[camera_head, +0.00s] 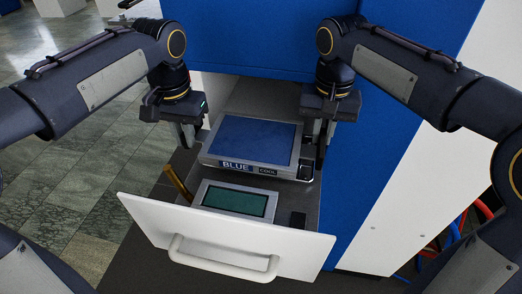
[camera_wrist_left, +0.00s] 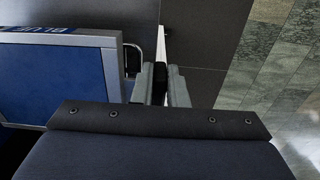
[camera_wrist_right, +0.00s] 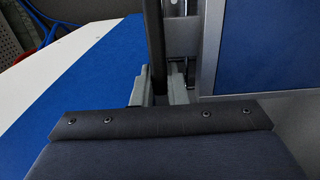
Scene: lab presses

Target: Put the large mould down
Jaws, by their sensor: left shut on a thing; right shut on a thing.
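The large mould (camera_head: 252,140) is a grey metal block with a blue top and labels reading BLUE and COOL. It is level, in or just above the open drawer (camera_head: 225,236); I cannot tell whether it touches the drawer floor. My left gripper (camera_head: 188,138) is shut at its left side, where a handle (camera_wrist_left: 131,58) shows in the left wrist view. My right gripper (camera_head: 322,135) is shut at its right side; the blue top (camera_wrist_right: 262,45) shows in the right wrist view. The fingers partly hide what they grip.
A smaller grey block with a dark green top (camera_head: 235,201) lies in front of the mould, in the drawer. The blue cabinet (camera_head: 240,38) stands close behind.

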